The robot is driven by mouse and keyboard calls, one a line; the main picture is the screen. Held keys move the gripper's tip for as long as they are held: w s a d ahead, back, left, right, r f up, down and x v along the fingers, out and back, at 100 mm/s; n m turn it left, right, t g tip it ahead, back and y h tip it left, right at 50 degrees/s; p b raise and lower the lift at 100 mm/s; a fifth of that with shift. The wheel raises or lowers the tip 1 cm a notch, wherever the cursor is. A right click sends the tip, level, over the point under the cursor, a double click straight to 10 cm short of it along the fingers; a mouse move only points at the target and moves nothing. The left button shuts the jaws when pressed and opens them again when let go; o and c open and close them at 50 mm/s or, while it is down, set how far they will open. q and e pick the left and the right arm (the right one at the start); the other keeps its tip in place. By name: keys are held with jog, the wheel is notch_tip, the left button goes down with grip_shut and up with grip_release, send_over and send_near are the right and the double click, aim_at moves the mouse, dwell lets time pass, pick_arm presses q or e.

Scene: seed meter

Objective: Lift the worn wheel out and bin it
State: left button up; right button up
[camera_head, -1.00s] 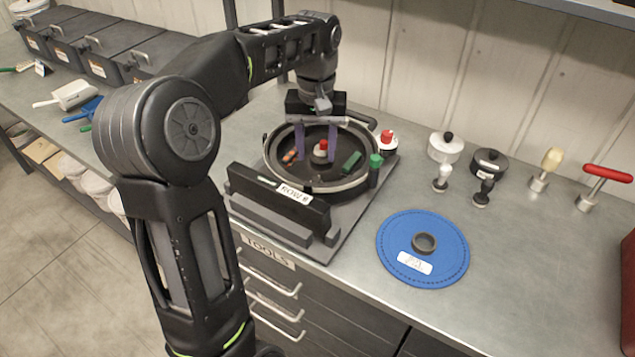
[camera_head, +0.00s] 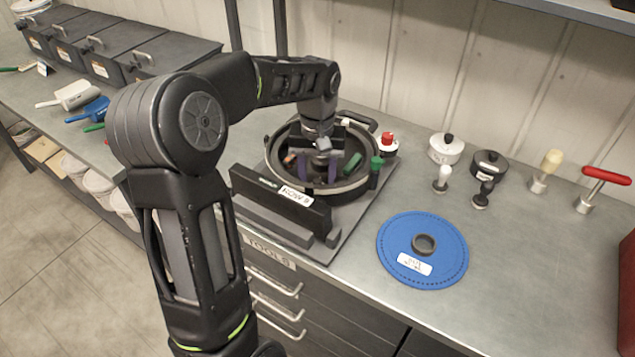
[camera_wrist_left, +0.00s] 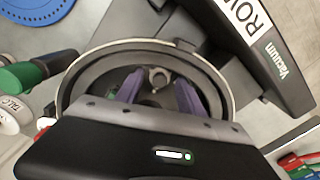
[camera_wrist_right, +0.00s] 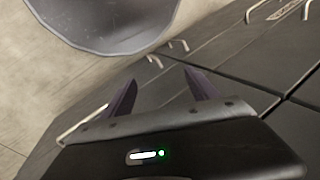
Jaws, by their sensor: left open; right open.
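My right gripper (camera_wrist_right: 160,80) is open and empty, away from the bench top.
A grey rounded vessel (camera_wrist_right: 115,30) is beyond my right gripper.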

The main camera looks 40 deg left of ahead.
pick_arm(q)
jog(key=shift+c, duration=0.3)
grip_shut()
dwell(0.6)
